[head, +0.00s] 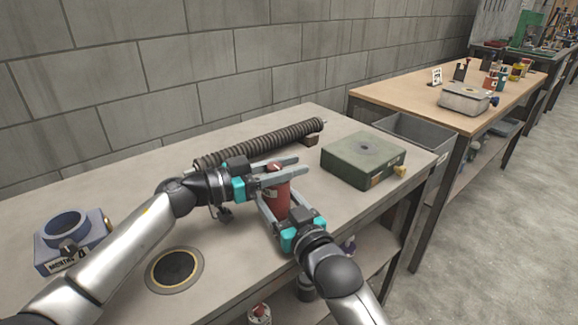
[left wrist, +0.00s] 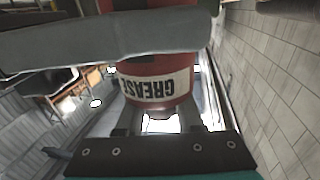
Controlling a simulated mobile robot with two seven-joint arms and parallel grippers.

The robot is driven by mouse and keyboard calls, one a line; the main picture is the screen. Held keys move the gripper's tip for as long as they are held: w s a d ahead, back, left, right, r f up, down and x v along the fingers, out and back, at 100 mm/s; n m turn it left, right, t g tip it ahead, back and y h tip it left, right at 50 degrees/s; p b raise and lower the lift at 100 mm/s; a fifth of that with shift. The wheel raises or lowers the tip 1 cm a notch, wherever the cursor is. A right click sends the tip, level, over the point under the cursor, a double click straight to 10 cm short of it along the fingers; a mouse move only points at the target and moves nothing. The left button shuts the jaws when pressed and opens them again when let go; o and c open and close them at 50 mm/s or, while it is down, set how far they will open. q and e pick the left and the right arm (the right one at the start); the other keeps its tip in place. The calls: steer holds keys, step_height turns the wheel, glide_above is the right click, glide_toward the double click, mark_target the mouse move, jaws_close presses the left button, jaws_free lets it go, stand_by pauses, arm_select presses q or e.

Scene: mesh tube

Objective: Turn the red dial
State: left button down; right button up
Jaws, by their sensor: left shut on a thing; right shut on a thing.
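A red can (head: 279,198) stands upright near the front of the grey bench. On its top is the red dial (head: 275,168) with a pale mark, partly hidden by my fingers. My left gripper (head: 301,166) reaches in from the left at the can's top, shut on the dial. My right gripper (head: 277,194) comes from the front, lower down, shut on the can's body. In the left wrist view the can (left wrist: 158,84) shows an upside-down GREASE label, and a grey finger crosses in front of it.
A ribbed dark tube (head: 265,142) lies behind the grippers. A green box (head: 362,160) stands to the right, and a blue-grey fixture (head: 70,234) with a ring to the left. A round dark disc (head: 175,270) lies on the bench (head: 125,210). A wooden-topped table (head: 400,92) stands beyond.

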arm_select(q)
steer(key=shift+f+m+g, duration=0.1)
steer(key=shift+m+g, duration=0.2)
steer(key=shift+g, duration=0.1)
steer(key=shift+s+d+m+g+h, duration=0.15)
steer(key=shift+m+g+h, duration=0.1)
steer(key=shift+m+g, duration=0.65)
steer(key=shift+s+a+m+g+h, duration=0.15)
steer(key=shift+m+g, duration=0.35)
steer(key=shift+g, duration=0.8)
steer(key=shift+s+d+m+g+h, duration=0.25)
steer(key=shift+m+g, duration=0.45)
steer(key=shift+g, duration=0.4)
steer(key=shift+s+f+m+g, duration=0.1)
steer(key=shift+m+g, duration=0.3)
steer(key=shift+g, duration=0.2)
steer(key=shift+s+a+m+g, duration=0.15)
steer(key=shift+m+g, duration=0.15)
steer(key=shift+g, duration=0.2)
steer(key=c, duration=0.5)
jaws_free()
steer(key=shift+c, duration=0.2)
steer(key=shift+r, duration=0.3)
step_height(320, 180, up, 10)
steer(key=shift+f, duration=0.15)
